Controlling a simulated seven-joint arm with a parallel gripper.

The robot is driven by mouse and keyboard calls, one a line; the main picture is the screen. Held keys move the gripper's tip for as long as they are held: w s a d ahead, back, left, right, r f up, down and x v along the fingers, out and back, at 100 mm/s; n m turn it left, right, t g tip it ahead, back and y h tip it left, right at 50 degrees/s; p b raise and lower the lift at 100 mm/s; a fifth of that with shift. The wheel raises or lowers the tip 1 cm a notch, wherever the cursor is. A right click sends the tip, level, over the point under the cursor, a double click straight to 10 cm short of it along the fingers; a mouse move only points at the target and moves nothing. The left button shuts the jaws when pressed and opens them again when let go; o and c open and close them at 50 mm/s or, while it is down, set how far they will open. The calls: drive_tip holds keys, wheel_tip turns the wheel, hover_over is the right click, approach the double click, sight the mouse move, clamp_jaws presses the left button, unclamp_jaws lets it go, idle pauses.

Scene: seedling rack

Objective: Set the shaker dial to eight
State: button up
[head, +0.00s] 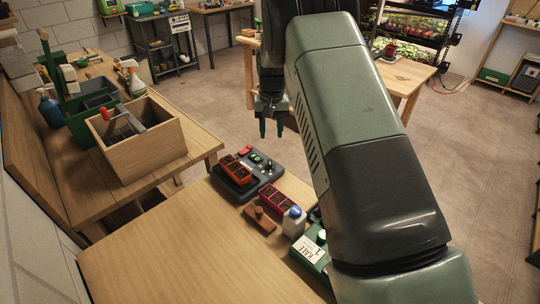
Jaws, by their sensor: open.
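The shaker (262,180) is a dark grey box at the far edge of the near wooden table. It has a small green-lit display (256,157) and a red part (245,151) at its back. A small dark knob, apparently the dial (268,164), is on its right side; its setting is too small to read. An orange tray with dark cells (237,168) sits on the shaker's left part. My gripper (271,128) points downward, open and empty. It appears above and beyond the shaker in the picture, apart from it.
A red celled tray (275,209), a brown wooden block with a knob (259,219), a white bottle with a blue cap (294,219) and a green labelled box (309,251) stand right of and nearer than the shaker. The table's near left is clear. A wooden crate (146,160) stands on the left bench.

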sight(270, 163)
wheel_tip(270, 163, down, 13)
drive_tip(key=shift+w+a+r, duration=0.1)
drive_tip(key=shift+a+r, duration=0.05)
idle(0.4)
clamp_jaws()
